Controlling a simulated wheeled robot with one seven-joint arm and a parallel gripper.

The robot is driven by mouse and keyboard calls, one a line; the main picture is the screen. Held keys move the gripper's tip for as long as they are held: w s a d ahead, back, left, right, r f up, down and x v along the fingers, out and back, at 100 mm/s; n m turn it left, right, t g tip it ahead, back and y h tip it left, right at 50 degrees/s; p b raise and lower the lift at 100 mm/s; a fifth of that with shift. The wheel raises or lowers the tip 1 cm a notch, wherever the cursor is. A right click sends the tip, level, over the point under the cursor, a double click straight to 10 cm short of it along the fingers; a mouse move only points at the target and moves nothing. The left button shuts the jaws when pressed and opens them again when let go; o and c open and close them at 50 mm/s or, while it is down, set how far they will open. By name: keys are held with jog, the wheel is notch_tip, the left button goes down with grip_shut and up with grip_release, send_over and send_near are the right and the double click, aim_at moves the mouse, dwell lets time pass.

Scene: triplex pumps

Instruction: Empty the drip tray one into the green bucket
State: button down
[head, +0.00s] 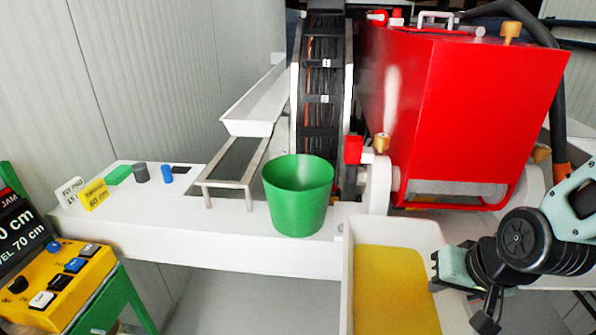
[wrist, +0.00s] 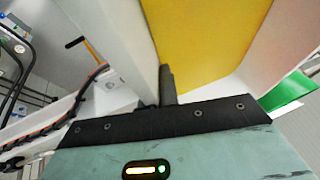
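The green bucket (head: 297,205) stands upright on the white bench, next to a metal stand. A white tray (head: 350,285) with a yellow floor or contents lies at the lower middle; its yellow part (wrist: 205,40) fills the top of the wrist view. Another long white tray (head: 258,105) sits higher, behind the stand. No label shows which is drip tray one. My gripper (head: 434,270) is at the right wall of the yellow-filled tray. In the wrist view, a dark finger (wrist: 167,85) is close against a white wall. Whether it grips the wall is unclear.
The red pump housing (head: 455,110) stands behind the yellow-filled tray. The metal stand (head: 225,183) is left of the bucket. A yellow control box (head: 65,280) is at lower left. Small blocks and signs sit on the bench's left end.

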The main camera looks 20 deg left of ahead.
jog(key=w+d+f, duration=0.1)
jog(key=d+f, duration=0.7)
jog(key=d, duration=0.3)
jog(key=w+d+f+m, duration=0.1)
jog(key=d+f, duration=0.7)
jog(key=d, duration=0.3)
jog(key=shift+f, duration=0.3)
jog(key=shift+w+a+r, duration=0.1)
jog(key=shift+b, duration=0.3)
